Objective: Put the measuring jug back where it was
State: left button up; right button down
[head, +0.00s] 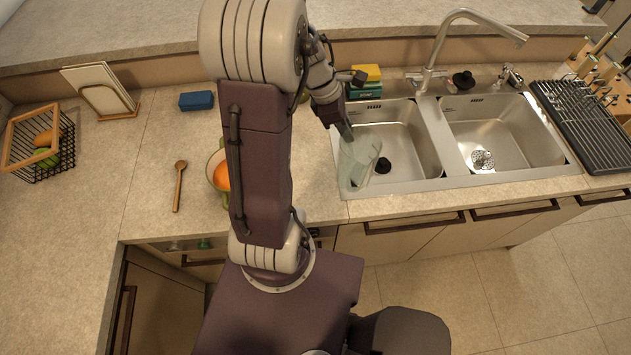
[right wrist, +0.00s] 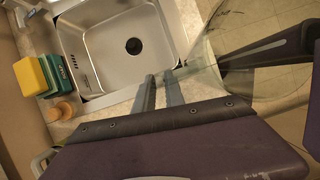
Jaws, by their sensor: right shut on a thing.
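The clear measuring jug (head: 359,166) is at the left front corner of the left sink basin, seen against the counter and the sink rim. Its clear wall also shows at the upper right of the right wrist view (right wrist: 215,50). My right gripper (head: 346,133) is shut on the jug at its upper edge; its two fingers (right wrist: 160,90) show in the right wrist view. I cannot tell whether the jug touches the counter or hangs just above it. My left gripper is not in view.
The double sink (head: 437,180) with a tall tap (head: 432,65) is to the right, with a dark drying rack (head: 585,125) beyond. Sponges (head: 366,77) lie behind it. A bowl with an orange (head: 221,176) is partly behind my arm. A wooden spoon (head: 178,187) lies left.

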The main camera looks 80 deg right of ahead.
jog(key=shift+s+a, duration=0.1)
jog(key=shift+s, duration=0.1)
jog(key=w+d+f, duration=0.1)
jog(key=w+f, duration=0.2)
jog(key=w+d+f+p, duration=0.1)
jog(key=w+d+f, duration=0.1)
jog(key=w+f, duration=0.2)
jog(key=w+d+f, duration=0.1)
jog(key=w+f, duration=0.2)
jog(key=w, duration=0.1)
jog(key=shift+d+f, duration=0.15)
jog(key=shift+f, duration=0.05)
jog(key=shift+d+f, duration=0.15)
jog(key=shift+f, duration=0.2)
jog(key=shift+f, duration=0.1)
jog(key=c, duration=1.4)
grip_release()
